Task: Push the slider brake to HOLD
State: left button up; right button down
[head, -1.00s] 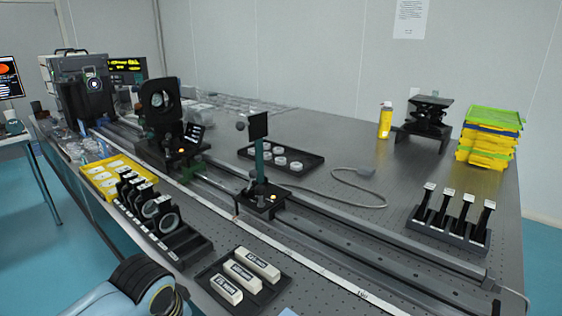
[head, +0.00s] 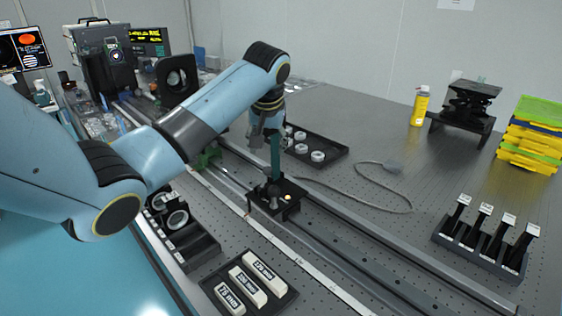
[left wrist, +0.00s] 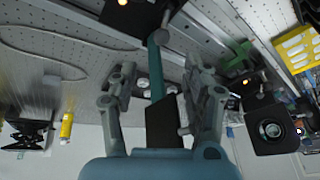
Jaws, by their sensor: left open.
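The slider (head: 285,201) is a black carriage on the long rail, with a green post (head: 275,160) rising from it. A small grey knob (head: 273,204) shows on its near side; I cannot read any HOLD mark. My left gripper (head: 268,128) is at the upper part of the post, above the carriage. In the left wrist view my left gripper (left wrist: 158,75) is open, its fingers either side of the green post (left wrist: 155,68) and a black plate (left wrist: 163,125). I cannot tell whether they touch. My right gripper is not in view.
Behind the slider stands a black tray (head: 330,156) with round pieces. A holder with several black posts (head: 478,255) is at the right. A tray with labelled white blocks (head: 262,280) lies in front.

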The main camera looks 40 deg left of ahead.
aim_at(268, 169)
pick_arm(q)
jog(key=x, duration=1)
jog(key=shift+s+f+b, duration=0.1)
jog(key=shift+s+b, duration=0.1)
jog(key=shift+b, duration=0.1)
grip_shut()
